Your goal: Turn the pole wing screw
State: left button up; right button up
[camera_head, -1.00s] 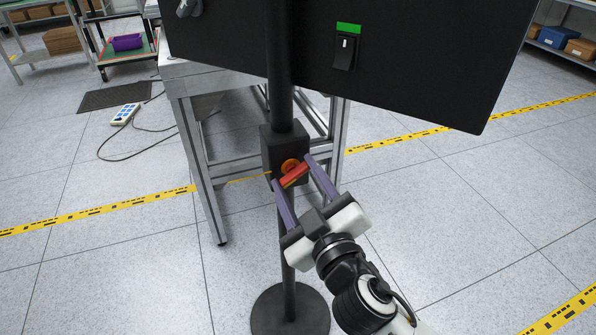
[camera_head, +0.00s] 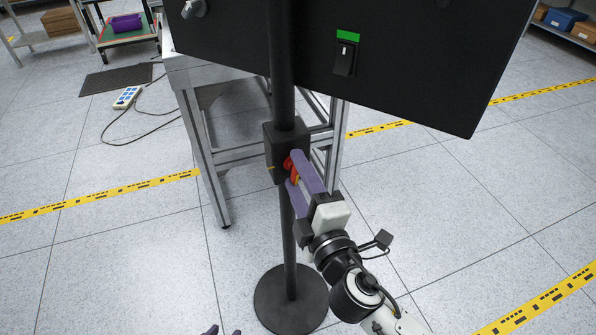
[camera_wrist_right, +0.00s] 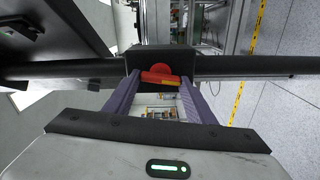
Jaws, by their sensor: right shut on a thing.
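The red wing screw (camera_head: 288,164) sits on the front of a dark block (camera_head: 273,150) on the black pole (camera_head: 279,75). The fingers partly hide the wing there. In the right wrist view the red wing (camera_wrist_right: 160,77) spans between the two fingertips, with the round red hub behind it. Only the tips of my left gripper (camera_head: 224,331) show at the bottom edge of the head view.
A large black panel (camera_head: 415,75) is at the top of the pole, with a switch (camera_head: 345,55) on it. The round pole base (camera_head: 291,305) stands on the floor. A metal-framed table (camera_head: 203,150) is close behind. A power strip (camera_head: 126,97) lies at the left.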

jog(key=shift+n, duration=0.5)
jog(key=o, duration=1)
jog(key=shift+o, duration=0.2)
jog(key=v, duration=1)
jog(key=shift+b, duration=0.45)
jog(key=shift+s, duration=0.15)
